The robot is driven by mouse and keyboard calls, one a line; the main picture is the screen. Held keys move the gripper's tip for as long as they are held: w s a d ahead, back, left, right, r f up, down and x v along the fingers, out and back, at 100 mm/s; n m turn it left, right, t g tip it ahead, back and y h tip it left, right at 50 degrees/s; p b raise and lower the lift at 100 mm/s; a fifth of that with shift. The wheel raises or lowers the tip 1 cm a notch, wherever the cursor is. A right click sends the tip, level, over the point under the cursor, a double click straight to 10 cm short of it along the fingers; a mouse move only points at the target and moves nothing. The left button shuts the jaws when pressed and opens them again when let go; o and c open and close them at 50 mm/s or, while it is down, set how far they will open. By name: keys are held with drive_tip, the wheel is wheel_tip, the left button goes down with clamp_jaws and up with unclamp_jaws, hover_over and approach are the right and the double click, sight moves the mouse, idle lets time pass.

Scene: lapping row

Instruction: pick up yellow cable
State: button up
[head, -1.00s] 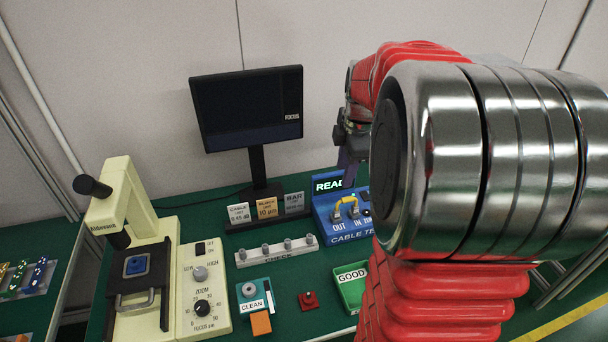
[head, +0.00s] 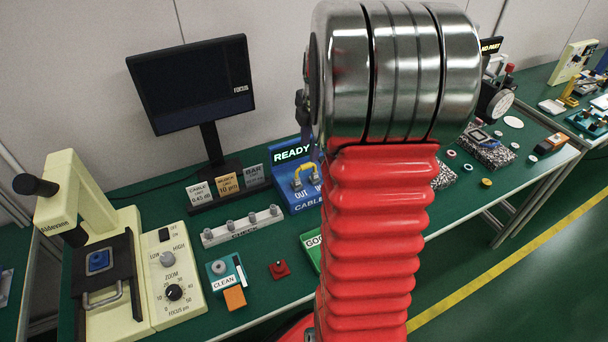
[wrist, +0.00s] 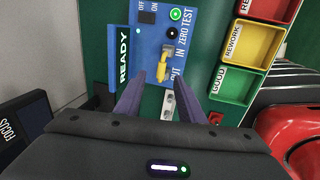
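The yellow cable (head: 306,173) is a short loop on the blue cable tester (head: 297,194), by the OUT and IN labels. In the wrist view the yellow cable (wrist: 162,68) lies past my fingertips, close to the line between them. My gripper (wrist: 160,92) is open, with its two purple-grey fingers apart and nothing between them. I cannot tell how high the fingers are above the tester. In the head view my arm hides most of my gripper and the right side of the tester.
The READY display (head: 292,152) stands up at the tester's back. Red, yellow and green bins (wrist: 233,84) lie to its right in the wrist view. A monitor (head: 190,85), a label stand (head: 228,190) and a CHECK rack (head: 243,227) are to its left in the head view.

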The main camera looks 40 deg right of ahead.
sight(307, 164)
drive_tip(key=shift+w+d+f, duration=0.1)
drive_tip(key=shift+w+f, duration=0.1)
drive_tip(key=shift+f, duration=0.85)
drive_tip(key=shift+w+f, duration=0.15)
drive_tip(key=shift+f, duration=0.9)
drive_tip(key=shift+w+d+f, duration=0.1)
drive_tip(key=shift+w+f, duration=0.1)
drive_tip(key=shift+f, duration=1.1)
drive_tip(key=shift+w+f, duration=0.2)
drive_tip(key=shift+f, duration=1.05)
clamp_jaws()
